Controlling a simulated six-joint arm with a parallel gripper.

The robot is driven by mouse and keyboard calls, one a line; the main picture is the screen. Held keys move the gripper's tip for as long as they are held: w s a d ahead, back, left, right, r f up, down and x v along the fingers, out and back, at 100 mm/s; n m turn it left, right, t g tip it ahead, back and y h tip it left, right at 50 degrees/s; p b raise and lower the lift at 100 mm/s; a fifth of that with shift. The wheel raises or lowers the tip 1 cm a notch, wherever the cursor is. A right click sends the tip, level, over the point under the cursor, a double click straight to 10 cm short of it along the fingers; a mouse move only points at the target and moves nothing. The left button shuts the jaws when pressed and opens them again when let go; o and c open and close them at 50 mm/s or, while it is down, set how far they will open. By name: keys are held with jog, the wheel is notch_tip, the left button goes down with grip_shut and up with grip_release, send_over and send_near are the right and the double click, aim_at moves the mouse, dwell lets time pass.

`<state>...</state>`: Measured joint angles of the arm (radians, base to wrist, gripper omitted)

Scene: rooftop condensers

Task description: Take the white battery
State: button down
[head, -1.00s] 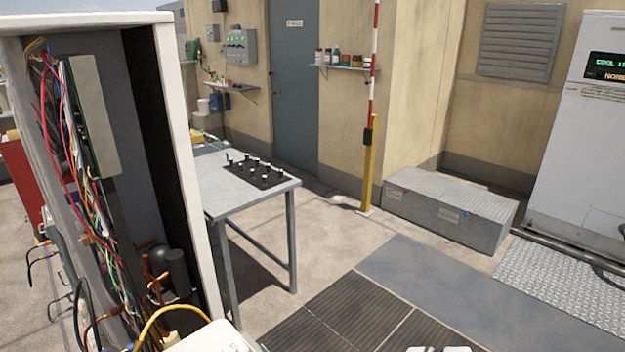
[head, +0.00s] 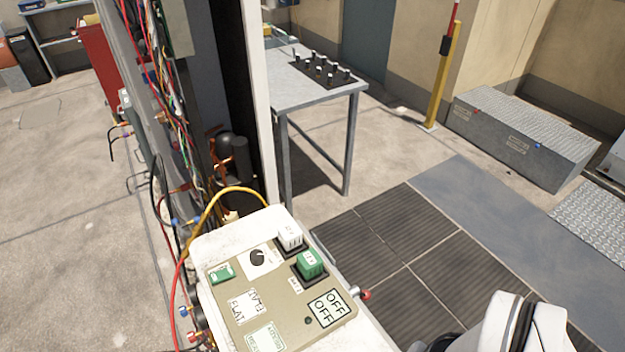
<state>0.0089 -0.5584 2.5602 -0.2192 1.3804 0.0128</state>
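The white battery (head: 290,233) is a small upright white block with a label. It sits in a dark socket at the back corner of a beige control panel (head: 235,308), on top of a white unit. A green battery (head: 310,262) sits in a second socket just in front of it and to the right. A white and black shape at the bottom right edge looks like part of my arm. No gripper fingers show, and nothing touches the white battery.
The panel carries a black knob (head: 257,257) and an OFF label plate (head: 325,308). A yellow hose (head: 222,194) and loose wires run close on the left, by an open cabinet (head: 262,120). A metal table (head: 315,93) with several black knobs stands behind.

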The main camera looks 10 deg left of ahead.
jog(key=shift+c, duration=0.6)
grip_release()
jog(key=w+a+r, duration=0.2)
jog(key=w+r, duration=0.4)
jog(key=w, duration=0.5)
jog(key=m+h, duration=0.2)
jog(key=m, duration=0.1)
send_over(289, 230)
jog(key=d, duration=0.1)
notch_tip(289, 230, down, 8)
jog(key=r, duration=0.1)
jog(key=f, duration=1)
jog(key=a+f, duration=0.1)
jog(key=f, duration=0.4)
jog(key=shift+f, duration=0.3)
